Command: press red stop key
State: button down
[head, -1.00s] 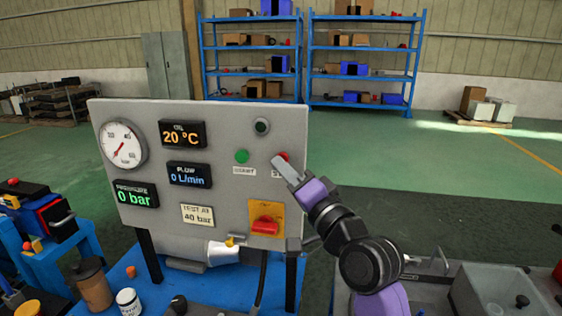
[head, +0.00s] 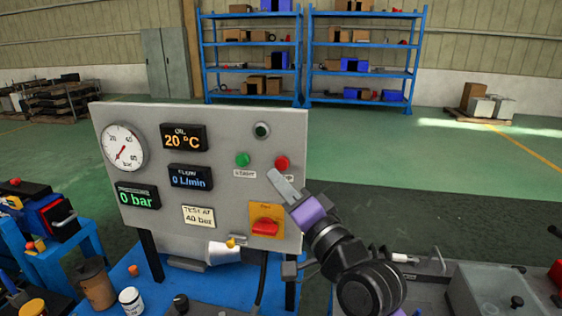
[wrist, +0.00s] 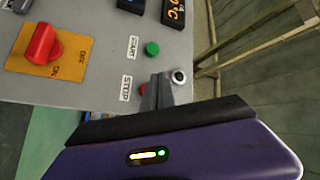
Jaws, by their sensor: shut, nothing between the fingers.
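The red stop key (head: 282,163) is a round button on the right side of the grey panel (head: 225,125). It is fully visible in the head view, with its label below partly covered by my gripper. My gripper (head: 271,174) is shut and empty, its tips just below and left of the red key; I cannot tell whether they touch the panel. In the wrist view the red key (wrist: 143,89) shows beside the shut fingers (wrist: 158,85), partly hidden by them. The green start key (head: 242,159) is left of the red key.
A red rotary switch (head: 265,227) on a yellow plate sits below my gripper on the panel. Gauges and displays fill the panel's left; the pressure display (head: 138,196) reads 0 bar. A black cable hangs under the panel.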

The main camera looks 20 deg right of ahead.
jog(key=shift+s+a+p, duration=0.45)
jog(key=shift+s+a, duration=0.3)
jog(key=shift+s, duration=0.35)
jog(key=s+f+n+g+h, duration=0.1)
jog(key=s+f+n+g, duration=0.1)
jog(key=s+f, duration=0.5)
jog(key=s+f+n+g+h, duration=0.1)
jog(key=s+f+n, duration=0.3)
jog(key=s, duration=1.6)
jog(key=s+f+n+g, duration=0.2)
jog(key=s+f+n, duration=0.2)
jog(key=s+f, duration=0.8)
jog(key=shift+s+d+g+h, duration=0.2)
jog(key=shift+s+g+h, duration=0.15)
jog(key=shift+s, duration=0.9)
